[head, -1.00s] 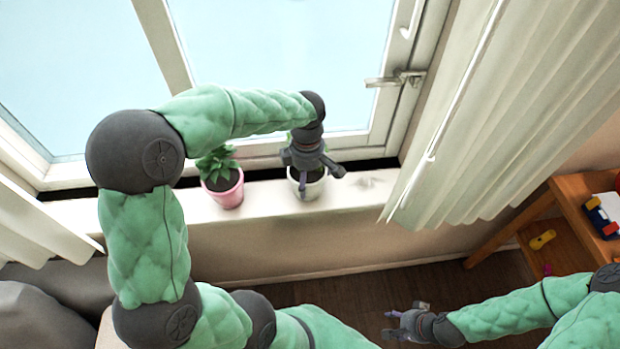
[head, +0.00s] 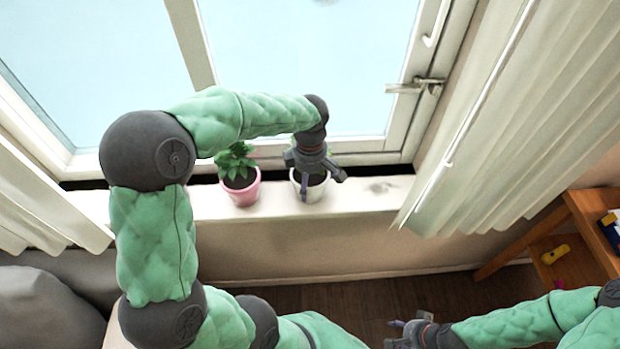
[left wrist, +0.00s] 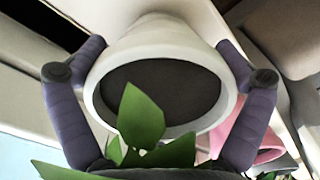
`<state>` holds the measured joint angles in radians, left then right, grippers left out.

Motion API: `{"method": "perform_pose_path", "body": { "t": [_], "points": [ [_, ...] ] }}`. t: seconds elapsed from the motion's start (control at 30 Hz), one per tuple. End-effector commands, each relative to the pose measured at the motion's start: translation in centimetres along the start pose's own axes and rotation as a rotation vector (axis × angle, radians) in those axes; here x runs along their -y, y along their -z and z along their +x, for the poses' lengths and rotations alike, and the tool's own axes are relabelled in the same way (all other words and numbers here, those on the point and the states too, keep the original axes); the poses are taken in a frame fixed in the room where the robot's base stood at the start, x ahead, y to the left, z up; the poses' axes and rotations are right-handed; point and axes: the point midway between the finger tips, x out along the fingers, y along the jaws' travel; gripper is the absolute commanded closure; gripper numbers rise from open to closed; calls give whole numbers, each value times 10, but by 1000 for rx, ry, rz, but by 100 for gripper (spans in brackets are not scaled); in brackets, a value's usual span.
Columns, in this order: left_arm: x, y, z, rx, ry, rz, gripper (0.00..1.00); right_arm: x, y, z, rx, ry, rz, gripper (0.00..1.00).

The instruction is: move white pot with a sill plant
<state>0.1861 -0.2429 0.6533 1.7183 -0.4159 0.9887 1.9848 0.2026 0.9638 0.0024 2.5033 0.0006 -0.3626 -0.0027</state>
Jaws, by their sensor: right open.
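The white pot (head: 316,192) holds a green plant, mostly hidden in the head view by my left gripper (head: 318,182). In the left wrist view the white pot (left wrist: 160,45) shows its rim and dark soil, with green leaves close to the camera. The two fingers of my left gripper (left wrist: 160,70) close on opposite sides of the pot below its rim. Whether the pot's base touches the sill cannot be told. My right gripper (head: 396,332) is open and empty, low in the head view, away from the sill.
A pink pot (head: 242,193) with a plant stands left of the white pot on the white windowsill (head: 365,197). A window with a handle (head: 415,86) is behind. Curtains (head: 500,130) hang at both sides. A wooden shelf (head: 590,225) stands at right. The sill's right part is free.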

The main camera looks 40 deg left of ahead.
Motion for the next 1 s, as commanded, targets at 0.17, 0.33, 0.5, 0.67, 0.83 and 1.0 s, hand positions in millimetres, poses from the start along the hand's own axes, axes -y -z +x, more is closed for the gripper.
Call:
{"method": "perform_pose_path", "body": {
  "t": [0.17, 0.33, 0.5, 0.67, 0.83, 1.0],
  "points": [
    [0, 0, -1, 1, -2, 0, 0, 0, 0, 0, 0, 0, 0, 49],
    [-2, 0, -13, 1, -6, 0, 0, 0, 0, 0, 0, 0, 0, 49],
    [-2, 0, -43, 2, -7, 0, 0, 0, 0, 0, 0, 0, 0, 49],
    [-2, 0, -75, 2, -6, 1, 0, 0, 0, 0, 0, 0, 0, 49],
    [-1, 0, -102, 1, -3, 0, 0, 0, 0, 0, 0, 0, 0, 49],
    [0, 0, -116, 1, -1, 0, 0, 0, 0, 0, 0, 0, 0, 49]
  ]
}}
